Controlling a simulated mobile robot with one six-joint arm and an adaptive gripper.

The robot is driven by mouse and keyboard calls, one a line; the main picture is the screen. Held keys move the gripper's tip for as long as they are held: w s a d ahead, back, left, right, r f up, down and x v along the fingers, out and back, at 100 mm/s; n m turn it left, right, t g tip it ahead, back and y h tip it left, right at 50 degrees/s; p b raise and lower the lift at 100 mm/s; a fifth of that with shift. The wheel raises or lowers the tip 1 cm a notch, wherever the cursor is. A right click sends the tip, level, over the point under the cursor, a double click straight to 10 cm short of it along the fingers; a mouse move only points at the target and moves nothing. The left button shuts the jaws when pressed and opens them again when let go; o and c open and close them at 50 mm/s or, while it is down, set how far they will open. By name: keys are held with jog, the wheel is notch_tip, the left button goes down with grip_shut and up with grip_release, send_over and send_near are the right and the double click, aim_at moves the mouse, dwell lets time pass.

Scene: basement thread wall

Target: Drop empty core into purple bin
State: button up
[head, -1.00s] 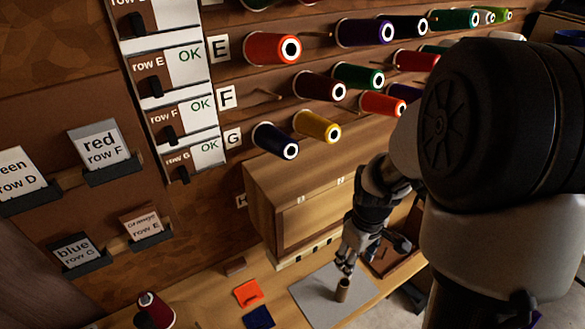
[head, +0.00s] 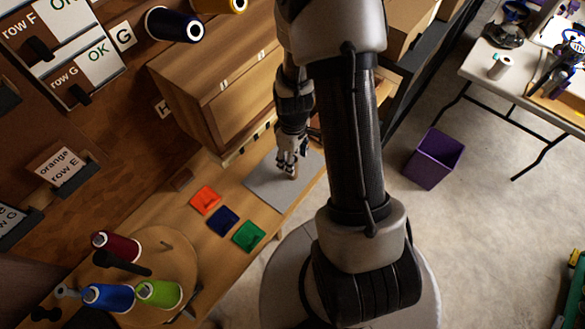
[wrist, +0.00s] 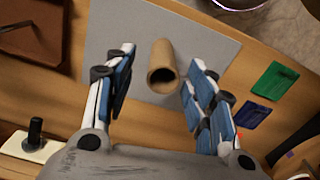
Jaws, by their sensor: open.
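The empty core (wrist: 162,66) is a brown cardboard tube standing on a grey mat (wrist: 220,45) on the wooden bench. In the wrist view my gripper (wrist: 161,72) is open, with a blue-padded finger on each side of the core and gaps between. In the head view my gripper (head: 287,172) is low over the mat (head: 262,190), and the core (head: 294,176) shows only partly beside the fingers. The purple bin (head: 435,158) stands on the floor to the right of the bench, in front of a white table.
Orange, blue and green squares (head: 249,235) lie on the bench left of the mat. Several thread cones (head: 158,292) stand on a round board at the lower left. A wooden cabinet (head: 215,85) rises behind the mat. Open floor lies between bench and bin.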

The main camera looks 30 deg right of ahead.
jog(key=f+b, duration=0.1)
jog(key=f, duration=0.1)
jog(key=f+b, duration=0.1)
jog(key=f, duration=0.2)
jog(key=shift+w+a+f, duration=0.1)
jog(key=shift+a+f, duration=0.05)
jog(key=shift+a, duration=0.05)
jog(key=c, duration=0.9)
jog(key=shift+o, duration=0.2)
jog(key=shift+r, duration=0.2)
notch_tip(320, 180, up, 20)
jog(key=p, duration=0.6)
jog(key=shift+f, duration=0.15)
